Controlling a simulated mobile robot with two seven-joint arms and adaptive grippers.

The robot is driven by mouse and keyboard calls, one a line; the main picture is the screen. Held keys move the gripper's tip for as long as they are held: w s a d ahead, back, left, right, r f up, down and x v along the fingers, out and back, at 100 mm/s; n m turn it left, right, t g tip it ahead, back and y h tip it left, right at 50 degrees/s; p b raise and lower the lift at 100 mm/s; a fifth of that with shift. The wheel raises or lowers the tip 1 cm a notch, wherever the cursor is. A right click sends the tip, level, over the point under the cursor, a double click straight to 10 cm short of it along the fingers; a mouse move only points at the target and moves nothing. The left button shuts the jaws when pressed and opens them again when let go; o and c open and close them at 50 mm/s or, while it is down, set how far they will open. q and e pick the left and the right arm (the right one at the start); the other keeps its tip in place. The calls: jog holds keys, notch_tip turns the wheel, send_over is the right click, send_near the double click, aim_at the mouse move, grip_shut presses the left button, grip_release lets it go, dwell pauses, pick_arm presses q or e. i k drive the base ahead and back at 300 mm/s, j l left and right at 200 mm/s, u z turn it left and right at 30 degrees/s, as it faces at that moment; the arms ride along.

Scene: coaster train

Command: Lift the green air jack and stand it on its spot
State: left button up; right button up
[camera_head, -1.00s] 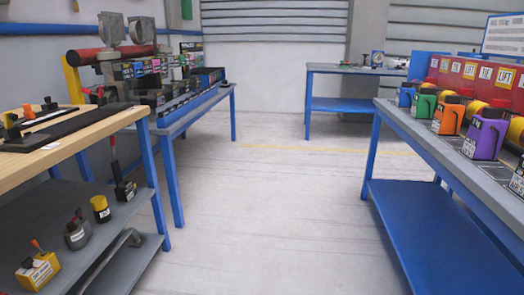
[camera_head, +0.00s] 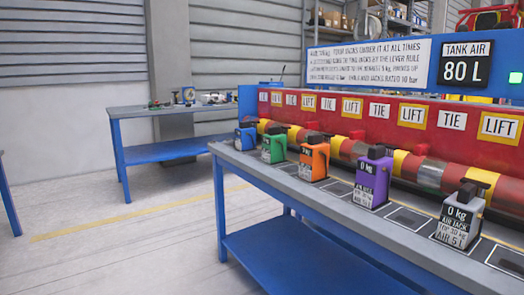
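The green air jack (camera_head: 274,146) stands upright on the grey-topped bench (camera_head: 240,162), between a blue jack (camera_head: 246,136) on its left and an orange jack (camera_head: 313,160) on its right. A purple jack (camera_head: 373,180) and a light grey jack (camera_head: 459,217) stand further right in the same row. Outlined spots (camera_head: 408,219) are marked on the bench top near the jacks. Neither of my grippers shows in the head view.
A red panel (camera_head: 380,112) with TIE and LIFT labels stands behind the jacks, with a red, yellow and grey tube (camera_head: 432,175) before it. A sign reads TANK AIR 80 L (camera_head: 466,62). Another blue bench (camera_head: 165,150) stands back left. Open floor (camera_head: 130,235) lies at left.

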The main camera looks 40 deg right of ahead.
aim_at(274, 148)
jog(key=i+z, duration=0.2)
jog(key=i, duration=0.35)
jog(key=i+z, duration=0.2)
jog(key=i, duration=0.3)
jog(key=i+j+z, duration=0.2)
jog(key=i, duration=0.35)
jog(key=i+z, duration=0.15)
jog(key=z, duration=0.25)
jog(key=i+z, duration=0.15)
jog(key=z, duration=0.3)
jog(key=i+j+z, duration=0.1)
jog(key=z, duration=0.3)
jog(key=i+j+z, duration=0.15)
jog(key=z, duration=0.25)
